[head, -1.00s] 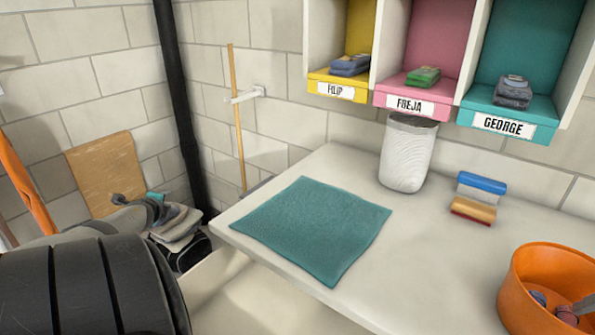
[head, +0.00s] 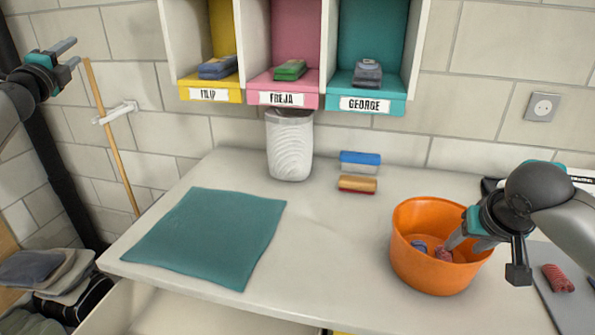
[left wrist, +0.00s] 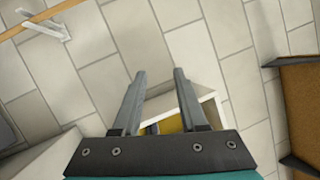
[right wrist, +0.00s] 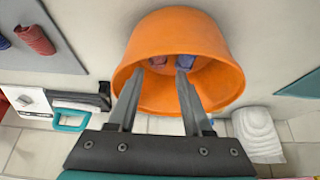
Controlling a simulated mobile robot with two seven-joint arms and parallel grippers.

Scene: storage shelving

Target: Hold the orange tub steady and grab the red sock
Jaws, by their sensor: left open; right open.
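The orange tub (head: 415,272) stands on the pale worktop, right of centre in the head view; it also shows in the right wrist view (right wrist: 185,30). Inside it lie a reddish rolled sock (head: 443,254) and a blue one (head: 419,246), both small and partly hidden. My right gripper (right wrist: 160,70) is open, its fingertips at the tub's mouth on either side of the reddish sock; I cannot tell whether they touch it. My left gripper (head: 72,53) is open and empty, raised before the wall at the far left, well away from the tub.
A grey mat (head: 548,255) right of the tub holds another red roll (head: 558,278). A teal cloth (head: 205,235) covers the worktop's left. A white bin (head: 290,150), a blue-topped block (head: 360,160) and labelled cubbies (head: 365,105) are behind. The middle worktop is clear.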

